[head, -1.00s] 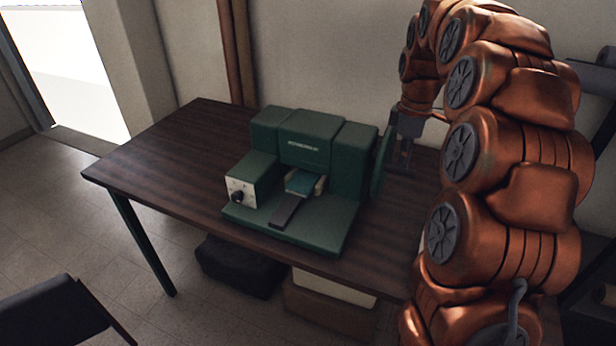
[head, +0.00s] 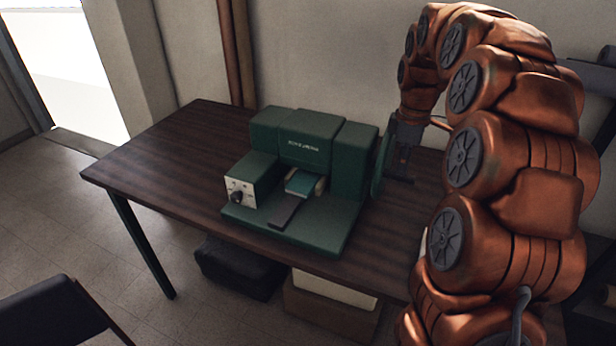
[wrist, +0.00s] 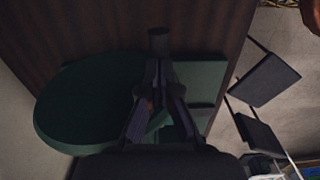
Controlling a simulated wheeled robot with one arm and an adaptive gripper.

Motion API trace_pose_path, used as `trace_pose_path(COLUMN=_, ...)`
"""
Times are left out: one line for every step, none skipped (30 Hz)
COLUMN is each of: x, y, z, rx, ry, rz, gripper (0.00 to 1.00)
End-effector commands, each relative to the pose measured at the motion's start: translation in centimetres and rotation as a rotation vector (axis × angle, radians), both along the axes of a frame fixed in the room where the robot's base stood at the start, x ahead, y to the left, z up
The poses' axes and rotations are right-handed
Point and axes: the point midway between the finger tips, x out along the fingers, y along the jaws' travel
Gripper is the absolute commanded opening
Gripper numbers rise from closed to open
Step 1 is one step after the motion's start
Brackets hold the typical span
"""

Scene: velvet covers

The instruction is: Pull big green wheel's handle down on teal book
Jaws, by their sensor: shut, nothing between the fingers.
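The green press machine (head: 300,150) stands on the table, with the teal book (head: 301,183) lying in its front opening. The big green wheel (head: 381,168) is upright on the machine's right side. It fills the left of the wrist view (wrist: 85,105). A dark handle (head: 400,180) juts right from the wheel, close to the fingertips. A short dark cylinder, apparently that handle, shows just beyond the fingertips in the wrist view (wrist: 158,40). My gripper (wrist: 155,72) points down beside the wheel, shut and empty. Whether it touches the handle I cannot tell.
The dark wooden table (head: 160,150) has free room left of the machine. A control box with a knob (head: 238,195) is at its front left. A black bag (head: 238,265) and boxes (head: 330,305) lie under the table. A dark chair (head: 55,315) stands at front left.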

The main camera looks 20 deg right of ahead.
Motion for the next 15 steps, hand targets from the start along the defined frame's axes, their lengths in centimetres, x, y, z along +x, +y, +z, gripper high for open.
trace_pose_path(x=-0.05, y=0.03, z=-0.38, rx=0.000, ry=0.001, rz=0.000, gripper=0.00)
trace_pose_path(x=-0.07, y=0.05, z=-0.52, rx=0.000, ry=0.001, rz=0.000, gripper=0.00)
trace_pose_path(x=-0.10, y=0.07, z=-0.71, rx=-0.001, ry=0.001, rz=0.000, gripper=0.00)
trace_pose_path(x=-0.11, y=0.08, z=-0.84, rx=-0.001, ry=0.001, rz=0.000, gripper=0.00)
trace_pose_path(x=-0.13, y=0.10, z=-0.95, rx=-0.001, ry=0.001, rz=0.000, gripper=0.00)
trace_pose_path(x=-0.14, y=0.11, z=-1.05, rx=-0.001, ry=0.000, rz=0.001, gripper=0.00)
trace_pose_path(x=-0.16, y=0.11, z=-1.08, rx=-0.001, ry=0.000, rz=0.000, gripper=0.00)
trace_pose_path(x=-0.16, y=0.11, z=-1.09, rx=-0.001, ry=0.000, rz=0.000, gripper=0.00)
trace_pose_path(x=-0.16, y=0.11, z=-1.07, rx=-0.001, ry=0.000, rz=0.000, gripper=0.00)
trace_pose_path(x=-0.16, y=0.11, z=-1.05, rx=-0.001, ry=0.000, rz=0.000, gripper=0.00)
trace_pose_path(x=-0.15, y=0.10, z=-1.04, rx=-0.001, ry=0.000, rz=0.000, gripper=0.00)
trace_pose_path(x=-0.16, y=0.11, z=-1.04, rx=-0.001, ry=0.001, rz=0.000, gripper=0.00)
trace_pose_path(x=-0.16, y=0.11, z=-1.04, rx=-0.001, ry=0.001, rz=0.000, gripper=0.00)
trace_pose_path(x=-0.16, y=0.11, z=-1.04, rx=-0.001, ry=0.001, rz=0.000, gripper=0.00)
trace_pose_path(x=-0.16, y=0.11, z=-1.06, rx=-0.001, ry=0.001, rz=0.000, gripper=0.00)
